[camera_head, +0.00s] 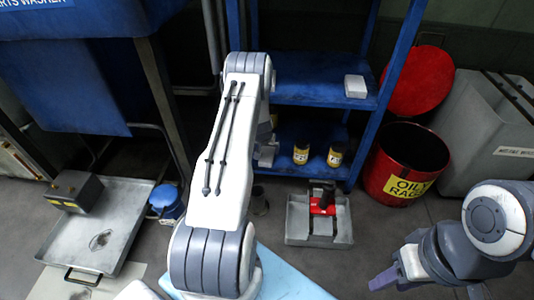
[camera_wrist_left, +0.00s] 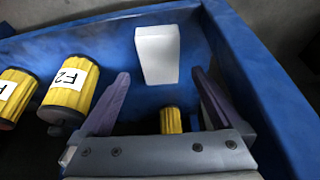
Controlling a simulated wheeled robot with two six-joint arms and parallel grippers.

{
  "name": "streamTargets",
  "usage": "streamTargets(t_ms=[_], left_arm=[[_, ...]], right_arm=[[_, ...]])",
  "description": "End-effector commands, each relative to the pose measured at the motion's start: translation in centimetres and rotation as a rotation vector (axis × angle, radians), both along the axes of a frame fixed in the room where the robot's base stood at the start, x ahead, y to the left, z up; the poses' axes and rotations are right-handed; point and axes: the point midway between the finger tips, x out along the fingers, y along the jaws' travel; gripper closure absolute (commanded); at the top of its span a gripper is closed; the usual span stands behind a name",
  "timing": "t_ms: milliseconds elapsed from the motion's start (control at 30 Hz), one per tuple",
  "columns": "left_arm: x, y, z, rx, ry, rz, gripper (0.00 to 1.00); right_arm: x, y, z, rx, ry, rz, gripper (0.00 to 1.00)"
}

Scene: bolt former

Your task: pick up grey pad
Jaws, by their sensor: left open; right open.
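The grey pad is a pale, nearly white block (camera_head: 355,86) on the upper blue shelf, near its right front corner. In the left wrist view the pale pad (camera_wrist_left: 158,52) lies beyond my left gripper (camera_wrist_left: 160,73), between the lines of its two purple fingers. The left gripper is open, with nothing between the fingers; the exact gap to the pad cannot be told. In the head view my left arm hides most of that gripper. My right gripper (camera_head: 385,281) is open at the lower right, far from the pad, and only partly visible.
The blue shelf unit (camera_head: 318,95) has upright posts on both sides. Yellow canisters (camera_head: 301,153) stand on its lower shelf. A red oily rags bin (camera_head: 403,160) stands right of it. A grey tray (camera_head: 335,235) with a red item is on the floor in front.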

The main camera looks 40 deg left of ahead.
Motion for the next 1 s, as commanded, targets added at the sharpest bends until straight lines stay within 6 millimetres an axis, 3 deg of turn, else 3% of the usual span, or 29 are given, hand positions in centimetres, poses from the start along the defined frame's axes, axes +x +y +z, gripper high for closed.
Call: streamTargets(t_ms=[100,300,400,1000], left_arm=[[0.3,0.1,0.3,0.000,0.001,-0.001,0.00],[1.4,0.7,-3.6,0.000,0.000,-0.001,0.00],[1.8,0.9,-4.5,0.000,-0.001,-0.002,0.00],[1.9,1.0,-4.9,0.000,-0.001,0.000,0.00]], right_arm=[[0.0,0.0,1.2,0.000,0.000,0.000,0.55],[0.0,0.0,-0.2,0.000,0.000,0.000,0.55],[0.0,0.0,-0.6,-0.001,0.001,0.000,0.55],[0.0,0.0,-0.8,0.000,0.000,0.000,0.55]])
